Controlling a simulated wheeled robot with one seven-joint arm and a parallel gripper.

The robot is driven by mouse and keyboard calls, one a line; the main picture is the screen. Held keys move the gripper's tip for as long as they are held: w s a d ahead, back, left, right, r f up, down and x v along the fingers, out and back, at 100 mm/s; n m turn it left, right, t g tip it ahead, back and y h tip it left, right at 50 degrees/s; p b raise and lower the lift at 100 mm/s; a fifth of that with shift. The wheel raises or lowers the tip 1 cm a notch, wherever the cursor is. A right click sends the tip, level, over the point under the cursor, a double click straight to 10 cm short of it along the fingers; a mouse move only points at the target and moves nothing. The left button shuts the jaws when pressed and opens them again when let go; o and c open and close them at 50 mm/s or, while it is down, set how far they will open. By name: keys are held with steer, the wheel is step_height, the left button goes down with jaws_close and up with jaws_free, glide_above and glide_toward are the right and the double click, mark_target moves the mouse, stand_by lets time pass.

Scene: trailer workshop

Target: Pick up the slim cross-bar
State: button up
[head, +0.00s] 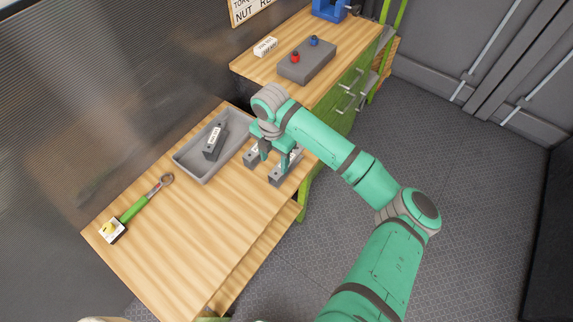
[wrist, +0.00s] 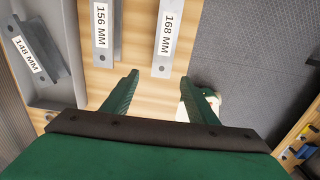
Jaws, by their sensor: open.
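Three grey labelled bars are in view, and I cannot tell for certain which is the slim cross-bar. The bar marked 168 MM (wrist: 176,35) lies on the wooden bench, nearest the bench edge; it also shows in the head view (head: 279,178). The bar marked 156 MM (wrist: 100,48) lies to its left on the bench, partly behind my gripper in the head view. The bar marked 148 MM (wrist: 45,50) rests in the grey tray (head: 203,181). My gripper (wrist: 160,78) is open and empty, its fingertips pointing toward the near end of the 168 MM bar.
A further bench holds a grey block (head: 308,64) with red and blue knobs, a white labelled box (head: 265,46) and a blue tool (head: 329,9).

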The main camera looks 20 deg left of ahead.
mark_target(276, 173)
steer(key=shift+d+f, duration=0.2)
steer(key=shift+d, duration=0.05)
step_height(276, 173, down, 10)
steer(key=shift+a+f, duration=0.1)
steer(key=shift+f, duration=0.1)
steer(key=shift+w, duration=0.1)
steer(key=shift+c, duration=0.3)
steer(key=c, duration=1.2)
steer(key=shift+c, duration=0.2)
